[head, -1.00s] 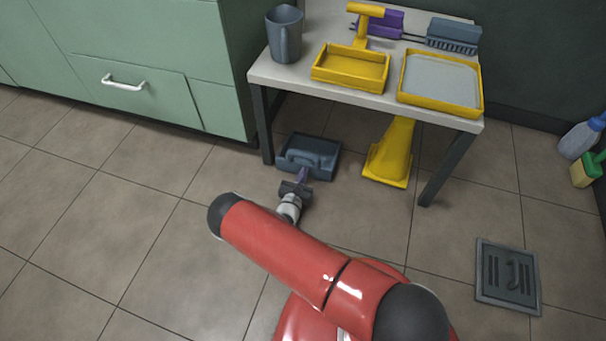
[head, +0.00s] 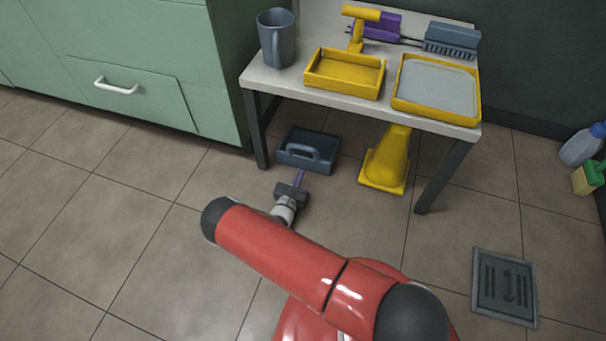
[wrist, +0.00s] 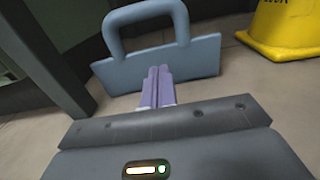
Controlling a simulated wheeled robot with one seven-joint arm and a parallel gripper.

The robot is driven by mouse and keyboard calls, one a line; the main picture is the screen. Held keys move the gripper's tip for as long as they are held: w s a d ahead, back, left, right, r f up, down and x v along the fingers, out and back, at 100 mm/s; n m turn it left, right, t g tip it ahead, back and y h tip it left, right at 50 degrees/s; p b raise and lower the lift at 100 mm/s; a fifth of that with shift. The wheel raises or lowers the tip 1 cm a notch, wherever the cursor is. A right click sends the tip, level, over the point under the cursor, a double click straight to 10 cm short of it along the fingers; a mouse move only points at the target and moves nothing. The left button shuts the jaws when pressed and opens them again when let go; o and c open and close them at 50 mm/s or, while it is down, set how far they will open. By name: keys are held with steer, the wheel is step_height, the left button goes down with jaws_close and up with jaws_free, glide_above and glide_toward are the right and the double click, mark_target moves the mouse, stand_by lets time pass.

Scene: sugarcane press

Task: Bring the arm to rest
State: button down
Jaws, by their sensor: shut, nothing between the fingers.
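My gripper (head: 298,178) is low over the floor, in front of the table, beyond my red arm in the head view. Its purple fingers are together and empty; they also show in the wrist view (wrist: 155,86). They point toward a blue-grey caddy (head: 308,150) with a loop handle, which stands on the floor under the table. In the wrist view the caddy (wrist: 160,60) is straight ahead of the fingertips. A small gap or light contact between them cannot be told apart.
A table (head: 300,86) holds a grey pitcher (head: 277,40), a yellow tray (head: 345,73), a yellow-rimmed tray (head: 437,88) and brushes (head: 450,42). A yellow wet-floor cone (head: 388,160) stands beneath. Green cabinets (head: 120,60) are left. A floor drain (head: 505,287) and bottles (head: 580,145) are right. Floor at left is clear.

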steer(key=p+v, duration=0.1)
steer(key=v, duration=0.9)
steer(key=shift+s, duration=0.15)
steer(key=shift+p, duration=0.3)
steer(key=shift+r, duration=0.4)
steer(key=d+r+m+g+h+p, duration=0.2)
steer(key=d+r+m+g, duration=0.3)
steer(key=r, duration=0.6)
steer(key=d+r+m+g+h+p, duration=0.1)
steer(key=d+r+m+g, duration=0.25)
steer(key=r+m, duration=0.55)
steer(key=d+r+m+g+h+p, duration=0.2)
steer(key=d+r+m+g, duration=0.3)
steer(key=r, duration=0.7)
steer(key=s+d+r+m+t+y+p, duration=0.1)
steer(key=s+r+m+y, duration=0.4)
steer(key=s+r, duration=0.6)
steer(key=s+d+r+m+t+y+p, duration=0.1)
steer(key=s+d+r+m+y+p, duration=0.3)
steer(key=s+r, duration=0.7)
step_height(320, 180, up, 7)
steer(key=m+y, duration=0.2)
steer(key=m, duration=0.1)
steer(key=shift+f+m+p, duration=0.15)
steer(key=shift+m+p, duration=0.25)
